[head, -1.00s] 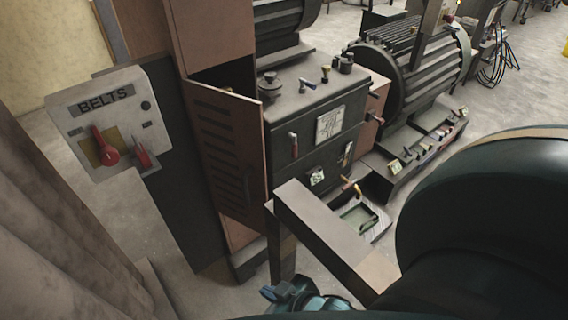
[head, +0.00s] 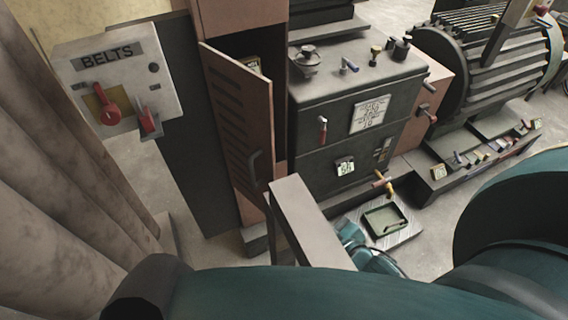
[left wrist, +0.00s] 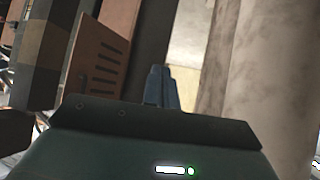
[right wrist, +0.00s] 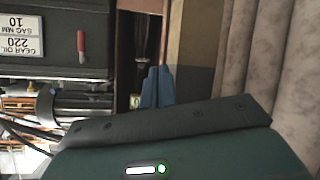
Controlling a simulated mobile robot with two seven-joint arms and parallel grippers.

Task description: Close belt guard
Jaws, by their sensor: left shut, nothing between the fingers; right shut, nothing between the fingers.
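The belt guard is a reddish-brown louvered door (head: 232,115) on a tall cabinet in the head view. It stands ajar, with a dark gap at its top and right side and a dark handle near its right edge. The door also shows in the left wrist view (left wrist: 101,68), left of my left gripper (left wrist: 160,72), whose fingers are together and empty. My right gripper (right wrist: 157,72) is also shut and empty, in front of the brown cabinet frame in the right wrist view. I cannot tell whether either gripper touches the door.
A grey BELTS switch box (head: 118,82) with red levers stands left of the cabinet. A dark gearbox (head: 345,125) and a ribbed motor (head: 480,60) stand to the right. A grey beam (head: 308,225) rises before the door.

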